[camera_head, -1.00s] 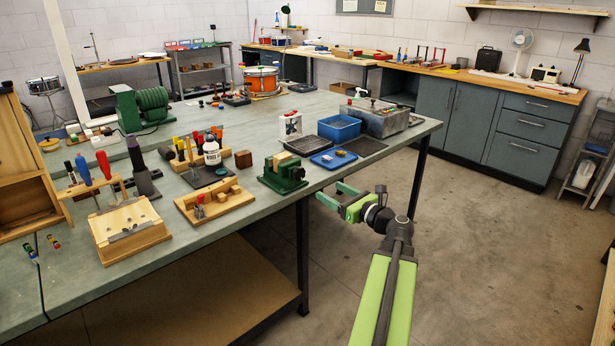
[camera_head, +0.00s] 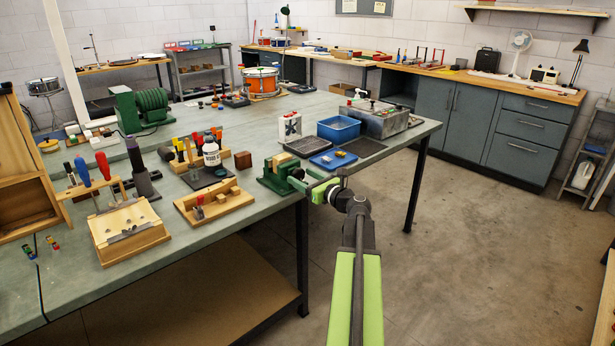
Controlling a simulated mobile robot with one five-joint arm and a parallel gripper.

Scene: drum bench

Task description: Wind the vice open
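The vice (camera_head: 275,180) is small and green, with pale wooden jaw faces, and stands at the front edge of the green bench top. Its screw end and handle face right, toward my arm, and are partly covered by my gripper. My gripper (camera_head: 304,180) has come in from the right, just off the bench edge. Its two fingers look apart, with the handle end of the vice close to or between them. I cannot tell whether they touch it.
A wooden block tray (camera_head: 226,209) stands left of the vice. A blue shallow tray (camera_head: 322,165), a blue bin (camera_head: 339,123) and a grey metal box (camera_head: 388,127) stand to the right and behind. The floor (camera_head: 450,250) right of the bench is clear.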

